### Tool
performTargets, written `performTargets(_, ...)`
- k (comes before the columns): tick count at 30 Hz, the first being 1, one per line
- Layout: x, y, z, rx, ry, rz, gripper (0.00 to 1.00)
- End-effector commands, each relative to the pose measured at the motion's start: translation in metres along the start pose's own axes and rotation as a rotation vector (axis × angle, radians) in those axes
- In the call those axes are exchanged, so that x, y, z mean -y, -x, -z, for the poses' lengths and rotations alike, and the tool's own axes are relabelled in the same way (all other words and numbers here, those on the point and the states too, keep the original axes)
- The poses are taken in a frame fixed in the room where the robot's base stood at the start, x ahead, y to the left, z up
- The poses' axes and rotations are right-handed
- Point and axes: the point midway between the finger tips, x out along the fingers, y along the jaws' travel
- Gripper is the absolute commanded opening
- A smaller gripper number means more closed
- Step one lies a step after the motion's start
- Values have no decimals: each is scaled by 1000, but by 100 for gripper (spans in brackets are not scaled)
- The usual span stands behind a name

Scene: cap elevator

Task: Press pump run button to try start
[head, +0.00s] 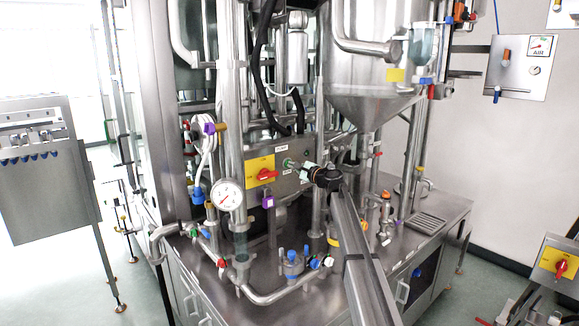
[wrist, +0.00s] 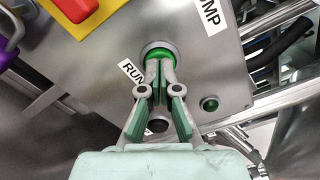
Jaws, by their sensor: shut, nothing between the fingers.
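The green pump run button (wrist: 158,56) sits in a metal ring on the grey control box, beside a "RUN" label (wrist: 131,73). My gripper (wrist: 160,66) is shut and empty, with its fingertips at the green button and overlapping its lower part. I cannot tell whether they touch or press it. In the head view my gripper (head: 296,166) reaches the right part of the same control box (head: 288,182) from the right. The button is small there and partly hidden by the gripper.
A red switch on a yellow plate (head: 262,172) is left of the button. A pressure gauge (head: 229,195) and steel pipes crowd the front. A steel hopper (head: 370,95) stands above right.

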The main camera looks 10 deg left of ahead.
Motion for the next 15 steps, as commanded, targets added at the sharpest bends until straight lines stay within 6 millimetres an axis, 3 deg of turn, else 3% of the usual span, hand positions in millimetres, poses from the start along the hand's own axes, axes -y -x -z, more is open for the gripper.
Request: performTargets(15, 0, -6, 0, 0, 0, 0, 0)
